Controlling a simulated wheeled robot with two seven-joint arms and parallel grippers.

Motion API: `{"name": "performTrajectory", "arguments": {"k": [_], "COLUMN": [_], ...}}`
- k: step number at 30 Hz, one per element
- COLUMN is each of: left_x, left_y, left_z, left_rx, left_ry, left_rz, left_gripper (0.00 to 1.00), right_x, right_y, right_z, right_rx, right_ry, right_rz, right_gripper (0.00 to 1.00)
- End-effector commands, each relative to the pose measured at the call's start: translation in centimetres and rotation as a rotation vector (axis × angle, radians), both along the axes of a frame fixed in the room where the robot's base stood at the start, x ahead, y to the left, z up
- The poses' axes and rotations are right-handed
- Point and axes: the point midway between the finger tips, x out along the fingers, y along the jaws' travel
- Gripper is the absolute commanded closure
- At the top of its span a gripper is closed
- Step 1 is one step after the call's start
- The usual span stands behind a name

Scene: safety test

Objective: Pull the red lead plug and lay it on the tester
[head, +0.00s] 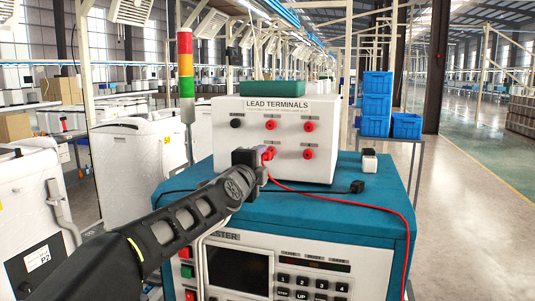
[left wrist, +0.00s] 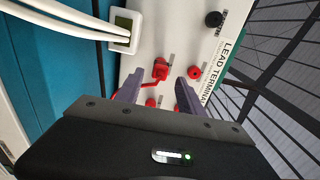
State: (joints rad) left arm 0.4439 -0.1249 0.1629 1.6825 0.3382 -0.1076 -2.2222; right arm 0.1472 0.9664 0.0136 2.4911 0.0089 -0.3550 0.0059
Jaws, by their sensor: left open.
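The red lead plug (head: 268,152) sits in the lower left socket of the white lead terminals box (head: 325,168), partly hidden by my left gripper (head: 262,156). Its red lead (head: 350,195) runs right over the tester's teal top (head: 385,199) and down its side. In the left wrist view the plug (left wrist: 160,68) shows between and just beyond the fingertips of my left gripper (left wrist: 157,87). The fingers are open, with a gap on either side of the plug. My right gripper is not in view.
Other red terminals (head: 308,154) and a black terminal (head: 236,123) are on the same panel. A signal tower (head: 186,75) rises at the left. The top's right part is mostly clear.

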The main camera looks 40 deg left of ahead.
Motion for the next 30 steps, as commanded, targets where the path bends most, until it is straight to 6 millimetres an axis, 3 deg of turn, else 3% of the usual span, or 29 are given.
{"name": "performTrajectory", "arguments": {"k": [12, 30], "left_x": [4.8, 5.4], "left_y": [1.6, 1.9], "left_z": [0.2, 0.0], "left_rx": [0.000, 0.001], "left_ry": [0.000, 0.000], "left_rz": [0.000, 0.001], "left_gripper": [0.55, 0.55], "right_x": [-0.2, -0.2], "right_y": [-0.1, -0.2], "right_z": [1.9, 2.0], "right_rx": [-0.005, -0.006], "right_ry": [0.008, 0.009], "right_rz": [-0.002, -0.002], "right_gripper": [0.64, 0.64]}}
